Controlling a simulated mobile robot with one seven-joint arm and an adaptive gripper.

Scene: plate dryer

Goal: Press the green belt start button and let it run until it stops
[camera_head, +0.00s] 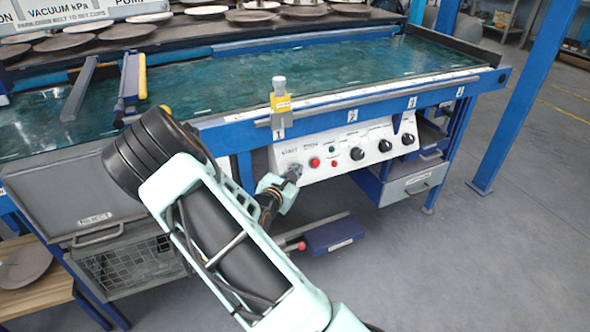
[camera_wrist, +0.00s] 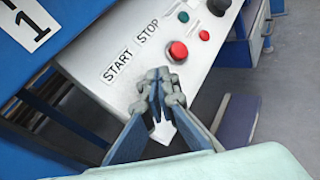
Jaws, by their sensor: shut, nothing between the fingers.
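The white control panel (camera_head: 347,135) is fixed under the front of the conveyor. Its START label (camera_wrist: 117,68) and STOP label (camera_wrist: 148,30) show in the wrist view. The red button (camera_head: 314,162) is clear, and also shows in the wrist view (camera_wrist: 178,52). No large green button shows; my gripper covers the panel area beside the START label. My gripper (camera_wrist: 160,82) is shut and empty, its fingertips over that area just beside the red button. It also shows in the head view (camera_head: 291,174) at the panel's left end. I cannot tell whether the tips touch the panel.
The green belt (camera_head: 330,65) runs above the panel. Black knobs (camera_head: 357,153) are to the right. A blue foot pedal (camera_head: 333,233) is below. A reject bin (camera_head: 75,197) is at left.

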